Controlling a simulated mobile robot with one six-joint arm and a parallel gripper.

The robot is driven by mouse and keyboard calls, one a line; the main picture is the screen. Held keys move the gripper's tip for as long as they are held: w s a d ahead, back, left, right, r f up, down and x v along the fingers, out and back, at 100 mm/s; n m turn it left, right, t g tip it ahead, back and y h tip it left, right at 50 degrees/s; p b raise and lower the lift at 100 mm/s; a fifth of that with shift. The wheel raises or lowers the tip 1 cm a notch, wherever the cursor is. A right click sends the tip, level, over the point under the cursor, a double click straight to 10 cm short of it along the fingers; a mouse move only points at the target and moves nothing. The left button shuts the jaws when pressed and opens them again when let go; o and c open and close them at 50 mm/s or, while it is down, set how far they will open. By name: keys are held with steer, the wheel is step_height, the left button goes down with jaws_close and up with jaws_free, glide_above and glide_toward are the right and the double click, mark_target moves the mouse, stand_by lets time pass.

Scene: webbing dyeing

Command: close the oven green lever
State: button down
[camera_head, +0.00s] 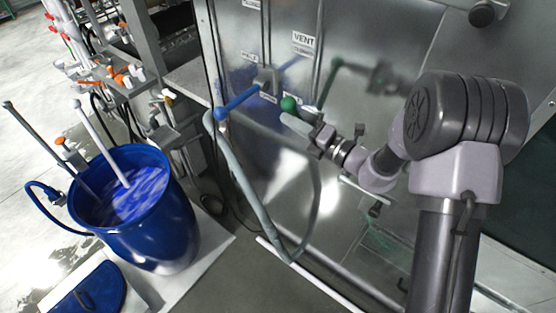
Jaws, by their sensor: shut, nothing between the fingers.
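The green lever's round knob (288,103) shows on the metal oven front (290,70), below the VENT label (303,40). Its rod is hard to make out, and a blurred dark green shape up and to the right looks like its reflection. My gripper (294,121) comes in from the right, with its tip just below the green knob. It is shut and empty. I cannot tell whether the tip touches the knob.
A blue lever (236,104) sticks out left of the green one. A grey hose (246,190) loops below it. A blue dye barrel (155,225) with rods stands at left, near valves with orange handles (125,78). A blue lid (88,290) lies front left.

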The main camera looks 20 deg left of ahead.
mark_target(293, 98)
steer(key=shift+w+d+r+m+p, duration=0.25)
steer(key=shift+w+r+m+p, duration=0.2)
steer(key=shift+w+r+p, duration=0.15)
steer(key=shift+w+d+r+m+p, duration=0.2)
steer(key=shift+w+r+m+p, duration=0.25)
steer(key=shift+w+r+p, duration=0.15)
steer(key=shift+w+d+r+p, duration=0.3)
steer(key=shift+w+p, duration=0.2)
steer(key=shift+w, duration=0.1)
steer(key=shift+r, duration=0.15)
steer(key=shift+w+r, duration=0.1)
steer(key=shift+r, duration=0.05)
